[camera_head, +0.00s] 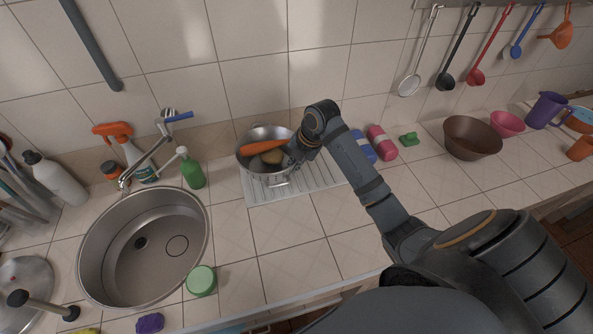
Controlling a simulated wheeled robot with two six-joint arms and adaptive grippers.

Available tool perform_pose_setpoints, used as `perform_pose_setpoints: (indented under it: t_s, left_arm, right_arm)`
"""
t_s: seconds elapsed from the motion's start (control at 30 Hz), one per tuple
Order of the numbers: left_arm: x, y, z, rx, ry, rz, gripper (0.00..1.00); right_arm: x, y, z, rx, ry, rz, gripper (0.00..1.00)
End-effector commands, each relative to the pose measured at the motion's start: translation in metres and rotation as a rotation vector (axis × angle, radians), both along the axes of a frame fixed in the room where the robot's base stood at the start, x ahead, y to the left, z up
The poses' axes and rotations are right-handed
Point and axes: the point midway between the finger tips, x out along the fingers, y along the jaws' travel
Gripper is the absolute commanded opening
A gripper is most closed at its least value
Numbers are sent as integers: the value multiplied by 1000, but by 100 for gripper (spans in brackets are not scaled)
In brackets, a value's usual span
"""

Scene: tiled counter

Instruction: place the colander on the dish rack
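The colander (252,165) is a shiny metal bowl with a carrot (262,146) and a roundish brown-yellow item (271,157) in it. It is upright over the left back part of the dish rack (318,181), a white ribbed tray on the counter. I cannot tell whether its base rests on the rack. My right gripper (292,158) is at the colander's right rim, pointing down and left. Its fingers are small and dark here, and I cannot tell whether they are closed on the rim. My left gripper is not in view.
A steel sink (140,250) with a tap is at left. A green bottle (191,169) stands left of the colander. Blue and pink items (381,143) lie behind my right arm. A brown bowl (472,138) is farther right. The tiles in front of the rack are clear.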

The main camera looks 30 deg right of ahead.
Motion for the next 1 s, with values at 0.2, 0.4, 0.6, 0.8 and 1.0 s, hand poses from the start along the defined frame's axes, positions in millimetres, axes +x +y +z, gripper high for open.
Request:
perform_pose_setpoints:
  t_s: [0.2, 0.4, 0.6, 0.8, 1.0]
  left_arm:
    - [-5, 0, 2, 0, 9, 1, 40]
    - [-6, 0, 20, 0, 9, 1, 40]
    - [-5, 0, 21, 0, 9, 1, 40]
    - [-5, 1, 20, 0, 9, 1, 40]
    - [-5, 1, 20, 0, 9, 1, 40]
  right_arm:
    - [3, -5, -6, 0, -3, 2, 0]
    - [4, -11, -30, 3, 2, 0, 0]
    - [5, -11, -45, 0, -5, 1, 0]
    - [5, -11, -46, 0, -5, 1, 0]
    - [4, -11, -48, -1, -2, 2, 24]
